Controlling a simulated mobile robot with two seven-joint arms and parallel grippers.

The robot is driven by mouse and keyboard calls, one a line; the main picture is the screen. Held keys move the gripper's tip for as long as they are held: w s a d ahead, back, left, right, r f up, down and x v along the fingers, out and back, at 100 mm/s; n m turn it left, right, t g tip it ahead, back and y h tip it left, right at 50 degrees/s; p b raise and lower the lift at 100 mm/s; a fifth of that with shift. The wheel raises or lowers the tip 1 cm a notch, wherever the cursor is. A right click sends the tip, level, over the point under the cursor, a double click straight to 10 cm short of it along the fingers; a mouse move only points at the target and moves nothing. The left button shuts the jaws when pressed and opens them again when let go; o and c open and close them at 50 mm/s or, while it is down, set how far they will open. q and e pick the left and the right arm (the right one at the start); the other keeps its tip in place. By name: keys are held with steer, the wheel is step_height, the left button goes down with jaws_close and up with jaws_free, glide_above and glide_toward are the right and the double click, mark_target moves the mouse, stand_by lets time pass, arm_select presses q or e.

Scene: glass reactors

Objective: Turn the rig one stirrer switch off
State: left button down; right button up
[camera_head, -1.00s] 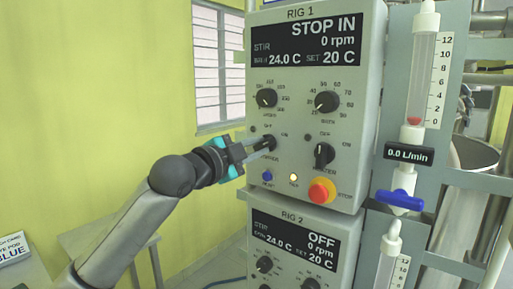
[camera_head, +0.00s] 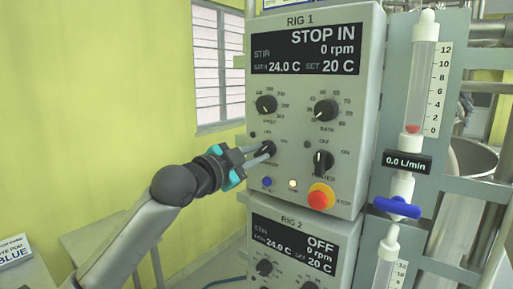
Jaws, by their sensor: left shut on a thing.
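The rig one control box (camera_head: 350,100) is a pale panel labelled RIG 1, with a dark display (camera_head: 307,49) reading STOP IN, 0 rpm, STIR, 24.0 C and SET 20 C. The stirrer switch (camera_head: 268,147) is a dark knob at the left of the lower row. My left gripper (camera_head: 266,153) reaches it from the left and is shut on it, its two fingers partly hiding the knob and its label. The heater switch (camera_head: 323,161) is to its right. My right gripper is not in view.
A red stop button on a yellow collar (camera_head: 321,196) and small blue (camera_head: 267,182) and lit lamps (camera_head: 292,184) sit just below the switches. The RIG 2 box (camera_head: 320,240) is underneath. A flow meter tube (camera_head: 422,80) with a blue valve (camera_head: 396,207) stands at right.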

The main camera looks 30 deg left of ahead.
arm_select(q)
steer(key=n+p, duration=0.6)
steer(key=shift+r, duration=0.15)
steer(key=shift+n+p, duration=1.55)
steer(key=shift+n, duration=0.15)
steer(key=shift+f, duration=0.2)
steer(key=c, duration=0.8)
jaws_free()
steer(key=shift+s+a+b, duration=0.2)
steer(key=shift+s+b, duration=0.3)
steer(key=shift+s, duration=2.05)
steer(key=shift+s+a+b, duration=0.15)
steer(key=shift+s+b, duration=0.35)
steer(key=shift+s, duration=2)
steer(key=shift+s+a+b, duration=0.2)
steer(key=shift+s+b, duration=0.3)
steer(key=shift+s, duration=2.05)
